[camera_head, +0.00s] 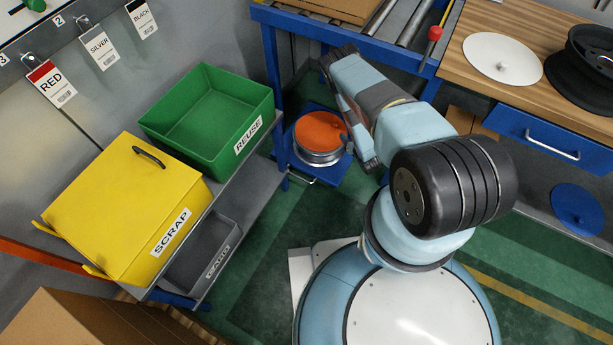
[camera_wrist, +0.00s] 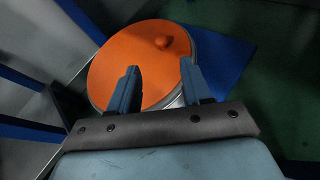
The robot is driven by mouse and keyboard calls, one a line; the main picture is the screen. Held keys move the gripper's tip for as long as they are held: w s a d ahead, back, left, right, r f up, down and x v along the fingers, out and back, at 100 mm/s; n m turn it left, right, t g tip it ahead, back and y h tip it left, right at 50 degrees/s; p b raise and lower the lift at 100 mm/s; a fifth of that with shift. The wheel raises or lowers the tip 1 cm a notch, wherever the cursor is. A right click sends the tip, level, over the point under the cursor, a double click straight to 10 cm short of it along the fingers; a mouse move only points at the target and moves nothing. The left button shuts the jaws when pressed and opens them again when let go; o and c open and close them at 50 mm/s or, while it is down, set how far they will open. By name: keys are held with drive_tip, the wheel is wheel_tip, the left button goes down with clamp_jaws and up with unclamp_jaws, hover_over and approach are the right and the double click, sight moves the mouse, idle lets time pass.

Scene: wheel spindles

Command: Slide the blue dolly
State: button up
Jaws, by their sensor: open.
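The blue dolly (camera_head: 331,174) is a low blue platform on the floor under the conveyor's end. A silver wheel (camera_head: 318,158) lies flat on it, topped by an orange disc (camera_head: 318,131) with a small knob. In the wrist view the dolly (camera_wrist: 228,62) shows to the right of the orange disc (camera_wrist: 120,62). My gripper (camera_wrist: 160,72) is open, with its two fingers apart over the near part of the disc and nothing between them. I cannot tell whether they touch the disc. My arm hides part of the dolly's surroundings in the head view.
A green REUSE bin (camera_head: 205,115) and a yellow SCRAP bin (camera_head: 125,205) stand left of the dolly. The blue conveyor frame (camera_head: 273,75) rises beside it. A wooden bench (camera_head: 490,85) is at right. Green floor (camera_head: 265,240) is clear in front.

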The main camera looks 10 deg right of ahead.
drive_tip(key=shift+a+f+m, duration=0.2)
drive_tip(key=shift+a+m, duration=0.2)
drive_tip(key=shift+m, duration=0.1)
drive_tip(key=shift+c, duration=0.4)
drive_tip(key=s+a+f+m+g, duration=0.1)
drive_tip(key=a+m, duration=0.1)
drive_tip(key=m, duration=0.1)
drive_tip(key=s+a+f+m+g, duration=0.1)
drive_tip(key=a+f+m, duration=0.1)
drive_tip(key=a+m, duration=0.1)
drive_tip(key=s+a+f+m+g, duration=0.1)
drive_tip(key=a+m+g, duration=0.1)
drive_tip(key=m, duration=0.3)
drive_tip(key=shift+s+a+f, duration=0.25)
drive_tip(key=shift+a+f, duration=0.1)
drive_tip(key=shift+a, duration=0.3)
drive_tip(key=m+g, duration=0.5)
drive_tip(key=m, duration=0.8)
hover_over(302, 178)
drive_tip(key=s+d, duration=0.3)
drive_tip(key=s, duration=0.3)
drive_tip(key=shift+f, duration=2.05)
drive_tip(key=shift+h, duration=0.3)
drive_tip(key=x, duration=1.3)
drive_tip(key=shift+w+r, duration=0.1)
drive_tip(key=shift+w, duration=0.25)
clamp_jaws()
